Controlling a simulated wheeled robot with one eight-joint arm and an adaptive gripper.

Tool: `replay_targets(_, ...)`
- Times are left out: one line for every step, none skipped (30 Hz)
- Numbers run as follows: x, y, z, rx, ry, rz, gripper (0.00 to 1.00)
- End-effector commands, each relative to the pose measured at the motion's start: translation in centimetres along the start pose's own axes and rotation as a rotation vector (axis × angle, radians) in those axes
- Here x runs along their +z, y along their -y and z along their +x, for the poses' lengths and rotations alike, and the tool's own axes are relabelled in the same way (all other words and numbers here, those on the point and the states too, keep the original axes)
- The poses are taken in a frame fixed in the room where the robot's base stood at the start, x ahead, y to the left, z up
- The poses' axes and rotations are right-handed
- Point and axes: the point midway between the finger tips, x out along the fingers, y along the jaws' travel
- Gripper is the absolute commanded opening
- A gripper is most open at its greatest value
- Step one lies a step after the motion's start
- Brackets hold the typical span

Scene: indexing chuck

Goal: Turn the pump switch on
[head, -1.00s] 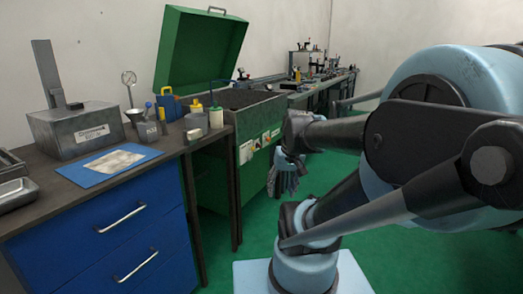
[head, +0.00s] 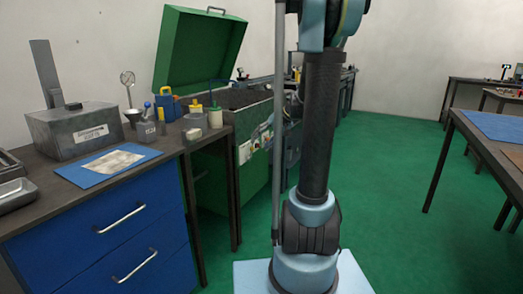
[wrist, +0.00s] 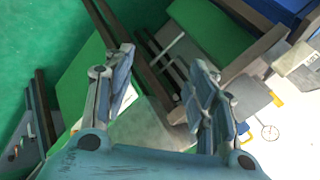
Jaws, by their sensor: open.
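The green washer-like tank (head: 258,160) with its lid (head: 200,52) raised stands past the blue cabinet in the head view. Its front bears several small labels (head: 246,151); my arm covers its right part. I cannot make out the pump switch in either view. My gripper (wrist: 160,88) is open and empty in the wrist view, its two fingers well apart, with green panels and dark frame bars beyond. No contact shows. In the head view my upright arm stands before the tank, and I cannot make out the gripper there.
The blue drawer cabinet (head: 105,240) has a grey metal box (head: 72,130), a blue mat (head: 75,178) and several small containers on top. Another table (head: 470,150) stands at the right. Green floor (head: 395,195) is clear between.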

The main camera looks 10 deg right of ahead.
Motion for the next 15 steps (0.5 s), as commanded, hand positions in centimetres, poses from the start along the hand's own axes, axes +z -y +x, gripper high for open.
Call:
replay_targets(-1.6, -0.5, 0.4, -0.023, -0.012, 0.003, 0.52)
replay_targets(-2.5, -0.7, 0.6, -0.038, -0.019, 0.005, 0.52)
replay_targets(-3.6, -1.1, 0.9, -0.057, -0.029, 0.007, 0.52)
replay_targets(-4.4, -1.3, 1.1, -0.072, -0.036, 0.008, 0.52)
replay_targets(-5.2, -1.6, 1.4, -0.087, -0.043, 0.009, 0.52)
replay_targets(-6.2, -2.0, 1.7, -0.105, -0.053, 0.010, 0.52)
replay_targets(-7.0, -2.3, 1.9, -0.121, -0.061, 0.011, 0.52)
replay_targets(-7.8, -2.7, 2.2, -0.134, -0.069, 0.013, 0.52)
replay_targets(-8.8, -3.1, 2.5, -0.153, -0.080, 0.014, 0.52)
replay_targets(-9.6, -3.5, 2.7, -0.168, -0.088, 0.014, 0.52)
replay_targets(-10.3, -3.9, 3.0, -0.182, -0.096, 0.014, 0.52)
replay_targets(-11.2, -4.4, 3.3, -0.201, -0.108, 0.015, 0.52)
replay_targets(-12.0, -4.9, 3.6, -0.215, -0.116, 0.016, 0.52)
replay_targets(-12.7, -5.4, 3.8, -0.229, -0.125, 0.017, 0.52)
replay_targets(-13.5, -6.0, 4.2, -0.248, -0.137, 0.017, 0.52)
